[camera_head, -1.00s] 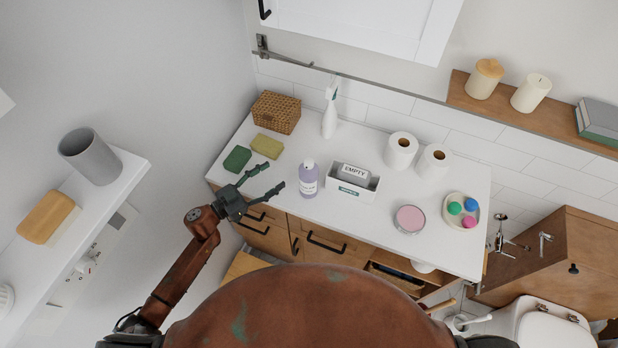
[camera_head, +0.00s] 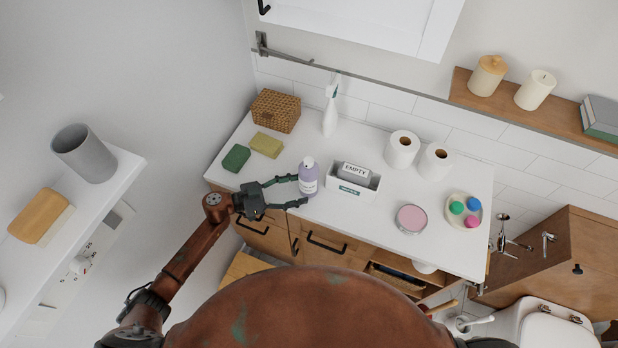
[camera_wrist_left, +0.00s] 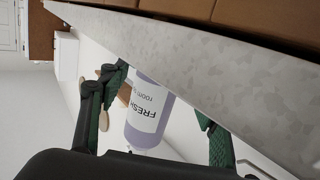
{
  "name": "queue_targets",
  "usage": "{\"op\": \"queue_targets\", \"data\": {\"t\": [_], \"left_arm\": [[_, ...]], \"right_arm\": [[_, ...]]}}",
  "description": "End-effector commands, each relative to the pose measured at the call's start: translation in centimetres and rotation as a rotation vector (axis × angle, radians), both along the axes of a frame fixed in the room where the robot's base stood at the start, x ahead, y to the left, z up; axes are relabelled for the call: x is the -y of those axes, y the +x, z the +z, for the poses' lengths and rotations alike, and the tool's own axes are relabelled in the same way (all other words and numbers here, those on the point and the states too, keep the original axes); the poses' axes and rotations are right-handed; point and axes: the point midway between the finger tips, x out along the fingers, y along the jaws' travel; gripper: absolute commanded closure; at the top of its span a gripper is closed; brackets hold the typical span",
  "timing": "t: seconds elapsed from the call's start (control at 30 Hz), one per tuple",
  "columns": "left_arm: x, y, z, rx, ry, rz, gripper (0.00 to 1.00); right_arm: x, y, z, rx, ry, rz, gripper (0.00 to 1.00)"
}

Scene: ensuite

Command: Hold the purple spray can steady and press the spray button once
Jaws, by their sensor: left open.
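The purple spray can (camera_head: 308,178) stands upright near the front edge of the white counter, with a white label and a white top. My left gripper (camera_head: 302,190) is open, with its fingers reaching toward the can from the left. In the left wrist view the can (camera_wrist_left: 150,108) shows between the two green-black fingers, its label reading "FRESH"; I cannot tell whether either finger touches it. The spray button itself is too small to make out in the head view. My right gripper is not in view.
A white box with an "EMPTY" sign (camera_head: 372,193) stands just right of the can. A white spray bottle (camera_head: 330,118), toilet rolls (camera_head: 401,150) and a pink round tin (camera_head: 411,218) share the counter (camera_head: 345,218).

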Motion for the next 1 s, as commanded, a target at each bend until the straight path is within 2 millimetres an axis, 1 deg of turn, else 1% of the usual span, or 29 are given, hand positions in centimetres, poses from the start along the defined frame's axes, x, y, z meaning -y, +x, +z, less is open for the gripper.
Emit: {"op": "queue_targets", "data": {"t": [0.03,0.1,0.3,0.67,1.0], "left_arm": [[0.7,0.2,0.3,0.000,-0.001,0.000,0.43],[1.4,0.5,0.2,0.001,0.000,0.000,0.43],[2.7,0.9,0.0,0.001,0.000,0.002,0.43],[3.0,1.0,-0.1,0.001,0.000,0.002,0.43],[3.0,1.0,-0.1,0.002,0.001,0.002,0.65]], "right_arm": [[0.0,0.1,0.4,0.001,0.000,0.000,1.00],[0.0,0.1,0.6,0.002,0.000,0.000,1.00],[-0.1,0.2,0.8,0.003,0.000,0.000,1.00],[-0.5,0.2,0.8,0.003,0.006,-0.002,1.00],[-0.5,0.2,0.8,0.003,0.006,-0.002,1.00]]}}
